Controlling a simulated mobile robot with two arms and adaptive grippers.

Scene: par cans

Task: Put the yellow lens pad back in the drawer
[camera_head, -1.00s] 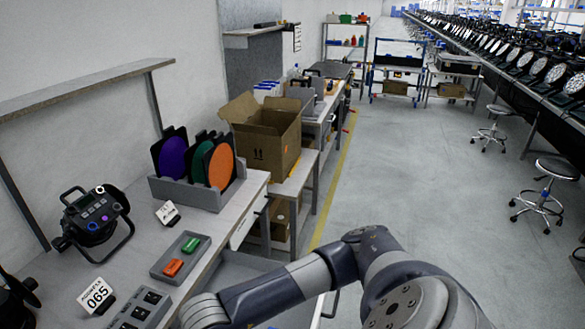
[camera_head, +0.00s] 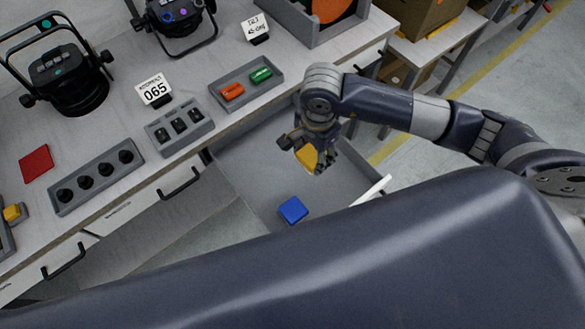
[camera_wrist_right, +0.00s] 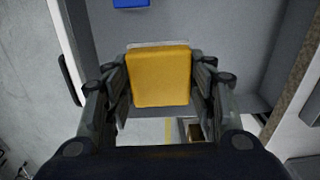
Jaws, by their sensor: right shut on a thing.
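The yellow lens pad (camera_head: 308,157) is held in my right gripper (camera_head: 318,160), above the open grey drawer (camera_head: 246,172). In the right wrist view the yellow pad (camera_wrist_right: 160,77) sits between the two fingers of the right gripper (camera_wrist_right: 160,85), which are shut on its sides. A blue pad (camera_head: 293,210) lies on the drawer floor, apart from the yellow one. The blue pad also shows at the top of the right wrist view (camera_wrist_right: 130,2). My left gripper is not in view; a large dark arm link of mine covers the lower part of the head view.
A red pad (camera_head: 36,164) lies on the bench top. A tray with orange and green pieces (camera_head: 246,83), a small dark-socket block (camera_head: 180,128), a longer knob block (camera_head: 97,180) and lamps (camera_head: 68,75) stand there too. The drawer floor around the blue pad is bare.

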